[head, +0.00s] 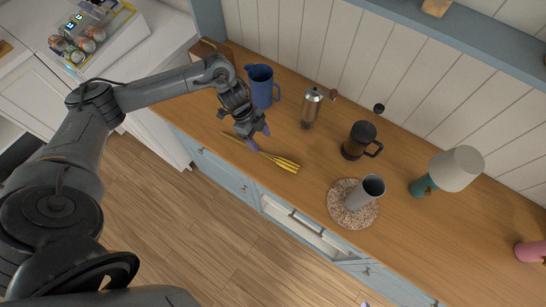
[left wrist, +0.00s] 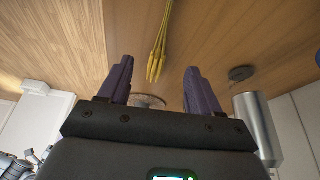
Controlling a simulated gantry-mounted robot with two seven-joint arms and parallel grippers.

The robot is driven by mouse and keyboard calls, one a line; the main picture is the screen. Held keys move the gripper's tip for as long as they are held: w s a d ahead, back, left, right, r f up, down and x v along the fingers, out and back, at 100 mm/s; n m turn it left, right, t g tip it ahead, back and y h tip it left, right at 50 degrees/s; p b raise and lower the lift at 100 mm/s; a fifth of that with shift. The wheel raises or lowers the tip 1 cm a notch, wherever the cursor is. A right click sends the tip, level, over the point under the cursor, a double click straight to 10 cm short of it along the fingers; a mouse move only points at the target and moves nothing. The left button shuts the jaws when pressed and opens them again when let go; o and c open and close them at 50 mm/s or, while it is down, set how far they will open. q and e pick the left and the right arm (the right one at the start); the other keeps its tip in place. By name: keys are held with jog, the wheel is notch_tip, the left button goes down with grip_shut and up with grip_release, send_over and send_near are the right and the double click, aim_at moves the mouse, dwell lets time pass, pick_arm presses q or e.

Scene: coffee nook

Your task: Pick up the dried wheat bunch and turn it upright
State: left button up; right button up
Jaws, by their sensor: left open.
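The dried wheat bunch (head: 281,161) lies flat on the wooden counter, near its front edge. Its yellow heads point right and its thin stems run left, passing by my left gripper. My left gripper (head: 260,138) is open and empty at the stems; the head view does not show clearly how far above them it is. In the left wrist view, the wheat bunch (left wrist: 160,45) shows beyond and between the spread purple fingers of the gripper (left wrist: 158,72), with no finger visibly touching it. My right gripper is not in view.
Behind the gripper stand a blue pitcher (head: 262,86) and a metal moka pot (head: 311,106). Farther right are a French press (head: 357,138), a grey cup (head: 371,187) on a round speckled mat (head: 344,216), and a lamp (head: 455,168). A drawer (head: 300,222) below stands open.

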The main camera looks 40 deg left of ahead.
aim_at(273, 157)
pick_arm(q)
jog(key=shift+d+x, duration=0.15)
jog(key=shift+x, duration=2.2)
jog(key=shift+d+x, duration=0.1)
jog(key=shift+x, duration=2.3)
jog(key=shift+w+r, duration=0.1)
jog(key=shift+w, duration=0.1)
jog(key=shift+c, duration=0.5)
jog(key=c, duration=1)
jog(key=shift+r, duration=0.1)
jog(key=shift+c, duration=0.2)
